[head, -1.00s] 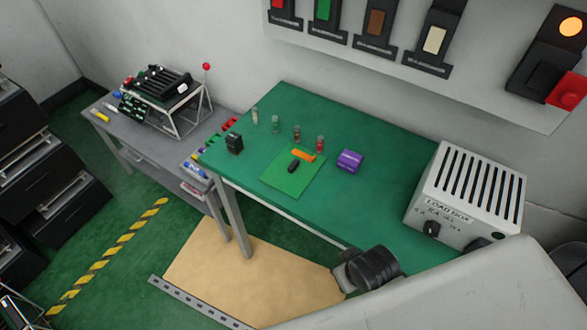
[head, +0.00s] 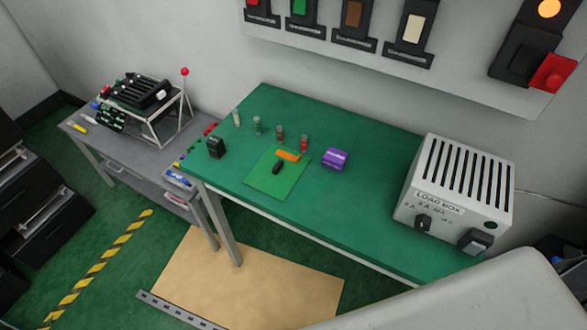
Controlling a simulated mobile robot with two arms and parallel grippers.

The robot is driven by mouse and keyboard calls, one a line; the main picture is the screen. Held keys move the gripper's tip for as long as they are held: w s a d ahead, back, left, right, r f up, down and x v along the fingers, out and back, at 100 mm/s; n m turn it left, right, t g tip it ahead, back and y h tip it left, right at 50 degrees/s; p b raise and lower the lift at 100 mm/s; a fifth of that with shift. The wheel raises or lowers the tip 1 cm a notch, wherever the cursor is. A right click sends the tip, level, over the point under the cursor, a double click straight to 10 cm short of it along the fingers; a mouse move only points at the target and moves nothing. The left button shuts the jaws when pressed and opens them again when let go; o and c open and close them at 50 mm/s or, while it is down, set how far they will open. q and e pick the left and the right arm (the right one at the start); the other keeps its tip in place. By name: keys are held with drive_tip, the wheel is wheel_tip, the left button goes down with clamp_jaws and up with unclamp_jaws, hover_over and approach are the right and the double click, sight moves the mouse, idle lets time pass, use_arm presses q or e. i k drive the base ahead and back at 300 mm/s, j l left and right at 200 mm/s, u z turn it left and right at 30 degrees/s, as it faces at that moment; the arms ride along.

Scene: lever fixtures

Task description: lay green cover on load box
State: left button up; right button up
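The load box (head: 455,185) is a pale grey box with a slotted top and a labelled front. It stands at the right end of the green table. A dark block (head: 475,242) shows at its lower front right corner. A flat light-green square (head: 266,186) lies mid-table with an orange piece (head: 288,155) and a small black piece (head: 278,168) on it. I cannot tell whether this square is the green cover. A green plate (head: 300,8) also shows on the wall panel. Neither gripper is visible. A pale arm part of mine fills the lower right.
The green table (head: 350,205) also holds a purple block (head: 335,158), a black block (head: 216,147) and several small vials. Its stretch left of the load box is clear. A grey side bench (head: 95,140) with a rack stands left. The wall panel hangs behind.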

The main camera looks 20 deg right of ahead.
sight(467, 171)
drive_tip(key=i+j+z, duration=0.1)
drive_tip(key=j+z, duration=0.15)
drive_tip(key=z, duration=0.15)
drive_tip(key=i+j+z, duration=0.1)
drive_tip(key=j+z, duration=0.15)
drive_tip(key=z, duration=0.2)
drive_tip(key=j+z, duration=0.4)
drive_tip(key=i+l, duration=0.05)
drive_tip(key=l, duration=0.05)
